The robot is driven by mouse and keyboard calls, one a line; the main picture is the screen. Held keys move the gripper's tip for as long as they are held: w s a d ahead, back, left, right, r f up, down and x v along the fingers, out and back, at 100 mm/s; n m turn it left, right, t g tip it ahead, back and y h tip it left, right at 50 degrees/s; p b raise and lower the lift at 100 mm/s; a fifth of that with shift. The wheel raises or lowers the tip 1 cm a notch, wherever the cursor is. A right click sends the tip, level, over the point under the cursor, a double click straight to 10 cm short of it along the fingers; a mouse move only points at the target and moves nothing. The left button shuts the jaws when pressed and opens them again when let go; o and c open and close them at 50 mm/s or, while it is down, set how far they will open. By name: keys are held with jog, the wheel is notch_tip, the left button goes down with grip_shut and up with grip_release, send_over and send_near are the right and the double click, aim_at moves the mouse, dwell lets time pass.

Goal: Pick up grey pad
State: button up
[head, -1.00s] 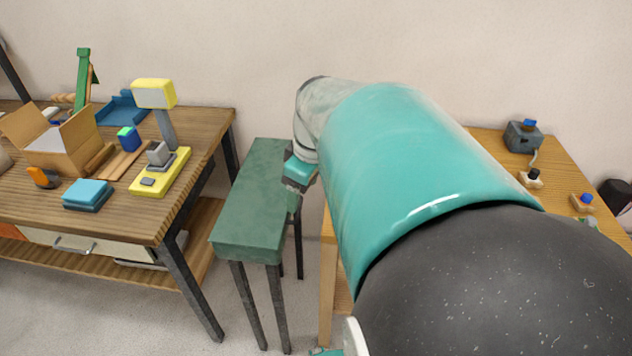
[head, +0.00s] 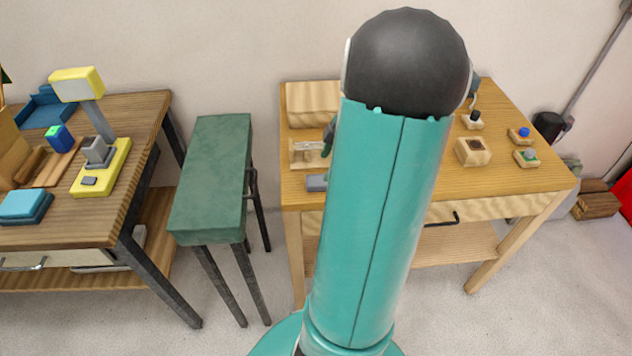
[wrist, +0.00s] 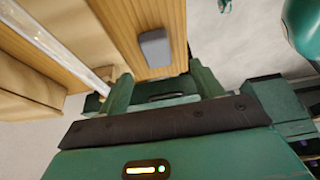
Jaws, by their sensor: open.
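The grey pad (head: 317,183) lies near the left front edge of the light wooden table (head: 520,178), just left of my teal arm. In the wrist view the grey pad (wrist: 154,48) is a small rounded dark-grey block on the wood. My gripper (wrist: 161,88) shows two green fingers, apart and empty. The pad appears beyond the fingertips, between their lines, with no visible contact. In the head view my arm hides most of the gripper.
A wooden stand with a pale rod (head: 308,151) and a wooden block (head: 312,104) stand behind the pad. Small blocks with knobs (head: 473,151) sit right of my arm. A green bench (head: 213,175) stands left, then a darker table (head: 75,232) with a yellow lamp.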

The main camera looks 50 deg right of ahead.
aim_at(317, 179)
jog(key=x, duration=0.7)
jog(key=shift+w+d+f, duration=0.15)
jog(key=shift+w+f, duration=0.05)
jog(key=shift+w, duration=0.05)
jog(key=c, duration=1)
jog(key=shift+r, duration=0.15)
jog(key=shift+c, duration=0.2)
jog(key=shift+r, duration=0.5)
jog(key=shift+s+r, duration=0.2)
jog(key=shift+r, duration=1.05)
jog(key=s+a+r, duration=0.2)
jog(key=s+r, duration=0.2)
jog(key=s, duration=0.2)
jog(key=s+a+r, duration=0.2)
jog(key=s+r, duration=0.3)
jog(key=s, duration=0.2)
jog(key=shift+a, duration=0.35)
jog(key=shift+r, duration=0.15)
